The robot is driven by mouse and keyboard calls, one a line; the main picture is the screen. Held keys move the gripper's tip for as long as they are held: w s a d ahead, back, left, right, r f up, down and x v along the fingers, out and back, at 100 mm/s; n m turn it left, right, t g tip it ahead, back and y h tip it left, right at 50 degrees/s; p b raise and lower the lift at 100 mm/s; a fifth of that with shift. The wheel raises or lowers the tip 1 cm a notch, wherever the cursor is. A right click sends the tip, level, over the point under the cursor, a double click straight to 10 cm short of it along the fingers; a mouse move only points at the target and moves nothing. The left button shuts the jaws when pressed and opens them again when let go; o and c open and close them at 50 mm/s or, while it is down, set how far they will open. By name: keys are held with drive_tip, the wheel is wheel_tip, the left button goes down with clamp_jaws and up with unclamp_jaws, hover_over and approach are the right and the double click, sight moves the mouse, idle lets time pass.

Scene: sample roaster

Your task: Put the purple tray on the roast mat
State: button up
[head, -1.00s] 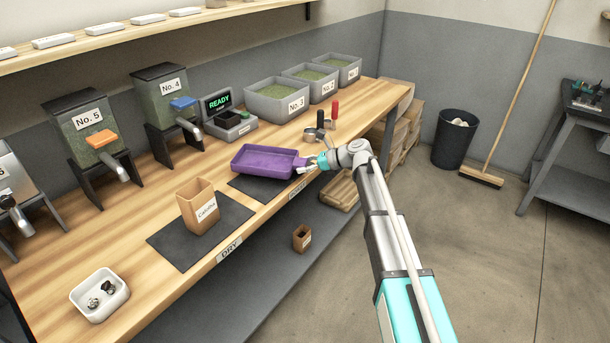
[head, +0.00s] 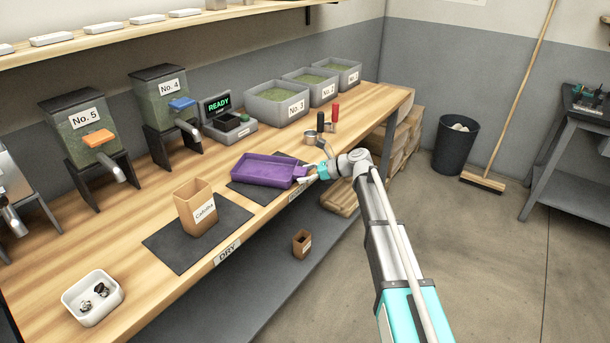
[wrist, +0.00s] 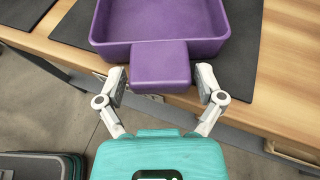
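The purple tray (head: 262,170) is a shallow open box with a block-like handle at its near right end. It sits on a dark mat (head: 240,187) at the bench's front edge. The wrist view shows the tray (wrist: 160,22) with mat (wrist: 240,50) on both sides, the handle reaching past the mat's front edge. My gripper (head: 305,172) is at the handle. In the wrist view its fingers (wrist: 160,86) stand on either side of the handle, with a narrow gap at each side. The label below this mat is too small to read.
A second dark mat (head: 165,250), above a "DRY" label, holds a brown box (head: 196,207). A white bowl (head: 92,297) stands at front left.

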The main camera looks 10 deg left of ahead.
drive_tip(key=shift+r, duration=0.2)
idle(0.4)
drive_tip(key=p+v, duration=0.4)
drive_tip(key=v, duration=0.8)
drive_tip(key=shift+p, duration=0.35)
drive_tip(key=shift+s+f, duration=0.1)
drive_tip(key=s+d+f+n+h, duration=0.4)
drive_tip(key=s+d+n, duration=0.2)
drive_tip(key=s+d, duration=0.2)
drive_tip(key=s+d+f+n+h, duration=0.3)
drive_tip(key=s+d+n+h, duration=0.2)
drive_tip(key=s+d, duration=0.4)
drive_tip(key=s+d+f+n+h, duration=0.4)
drive_tip(key=s+d+n, duration=0.3)
drive_tip(key=s+d, duration=0.1)
drive_tip(key=shift+s+d+f+h, duration=0.3)
drive_tip(key=shift+s+d, duration=0.1)
drive_tip(key=shift+d, duration=0.25)
drive_tip(key=shift+r, duration=0.1)
wheel_tip(320, 180, up, 10)
drive_tip(key=p, duration=1)
drive_tip(key=shift+r, duration=0.15)
